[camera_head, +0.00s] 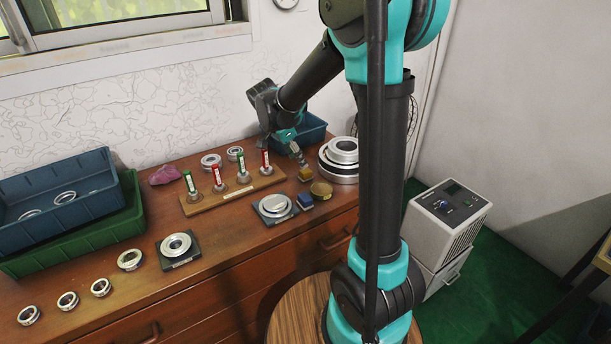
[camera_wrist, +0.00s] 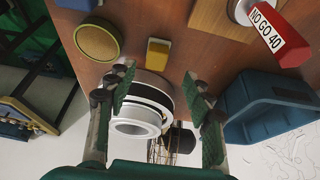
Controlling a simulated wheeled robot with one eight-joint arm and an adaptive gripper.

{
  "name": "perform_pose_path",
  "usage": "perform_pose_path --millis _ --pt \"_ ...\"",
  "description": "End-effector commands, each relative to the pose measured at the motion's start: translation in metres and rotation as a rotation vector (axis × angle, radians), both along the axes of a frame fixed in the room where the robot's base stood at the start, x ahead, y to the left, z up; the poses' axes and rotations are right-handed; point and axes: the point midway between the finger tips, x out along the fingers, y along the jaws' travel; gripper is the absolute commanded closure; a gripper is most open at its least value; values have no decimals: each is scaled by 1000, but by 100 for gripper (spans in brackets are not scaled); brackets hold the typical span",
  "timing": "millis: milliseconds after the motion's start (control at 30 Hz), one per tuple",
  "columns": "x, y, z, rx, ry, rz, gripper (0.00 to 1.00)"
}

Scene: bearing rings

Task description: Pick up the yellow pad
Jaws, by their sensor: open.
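The yellow pad (camera_head: 305,173) is a small yellow block on the wooden bench, between the gauge stand and the stacked rings. In the wrist view the yellow pad (camera_wrist: 158,52) lies on the bench, ahead of and roughly between my fingertips, with no finger touching it. My gripper (camera_wrist: 157,80) is open and empty, its two dark-green-padded fingers spread wide. In the head view my gripper (camera_head: 298,154) is just above and behind the pad, pointing down; its fingers are small there.
A round gold tin (camera_head: 321,190) and a blue pad (camera_head: 305,200) lie close in front. Large stacked rings (camera_head: 341,170) stand to the right. The wooden stand (camera_head: 195,207) with red and green gauges is left. A blue bin (camera_head: 314,128) is behind.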

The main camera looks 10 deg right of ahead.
Motion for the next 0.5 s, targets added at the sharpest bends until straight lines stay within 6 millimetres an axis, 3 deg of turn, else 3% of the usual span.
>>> perform_pose_path --millis 267,500 --pt "2 -8 -18 0 0 0 48" --pt "5 -22 -48 0 0 -1 48"
